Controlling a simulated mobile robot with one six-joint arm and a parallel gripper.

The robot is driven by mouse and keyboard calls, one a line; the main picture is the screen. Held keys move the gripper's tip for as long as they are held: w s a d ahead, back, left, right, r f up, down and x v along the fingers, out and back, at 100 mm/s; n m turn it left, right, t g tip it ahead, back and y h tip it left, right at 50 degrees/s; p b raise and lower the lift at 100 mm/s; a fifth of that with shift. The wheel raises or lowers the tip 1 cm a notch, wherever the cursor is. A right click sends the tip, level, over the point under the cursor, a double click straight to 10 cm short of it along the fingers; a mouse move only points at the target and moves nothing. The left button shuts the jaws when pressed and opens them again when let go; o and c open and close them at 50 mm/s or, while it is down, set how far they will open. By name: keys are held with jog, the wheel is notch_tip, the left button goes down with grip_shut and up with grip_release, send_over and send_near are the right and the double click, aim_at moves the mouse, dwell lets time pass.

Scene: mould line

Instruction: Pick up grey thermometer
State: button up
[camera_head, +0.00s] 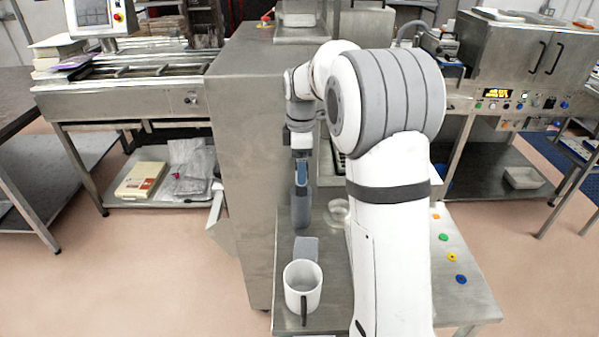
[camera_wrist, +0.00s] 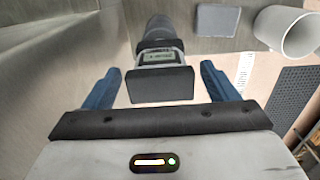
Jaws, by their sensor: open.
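The grey thermometer (camera_wrist: 160,58), dark grey with a small lit display, shows in the wrist view between my two blue fingers. My gripper (camera_wrist: 161,70) is open around it, with a gap visible on each side. In the head view my gripper (camera_head: 302,176) points down above the steel table, and the dark grey body of the thermometer (camera_head: 300,211) shows just below it. My fingers hide part of it there. I cannot tell if either finger touches it.
A white mug (camera_head: 303,287) stands at the table's front, also at the upper right in the wrist view (camera_wrist: 283,33). A flat grey block (camera_head: 306,248) lies behind it. A clear round dish (camera_head: 339,212) is right of the thermometer. A tall steel cabinet (camera_head: 243,130) rises close on the left.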

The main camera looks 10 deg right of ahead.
jog(key=shift+f, duration=0.75)
jog(key=shift+c, duration=0.4)
jog(key=c, duration=1)
jog(key=shift+r, duration=0.15)
notch_tip(320, 180, up, 18)
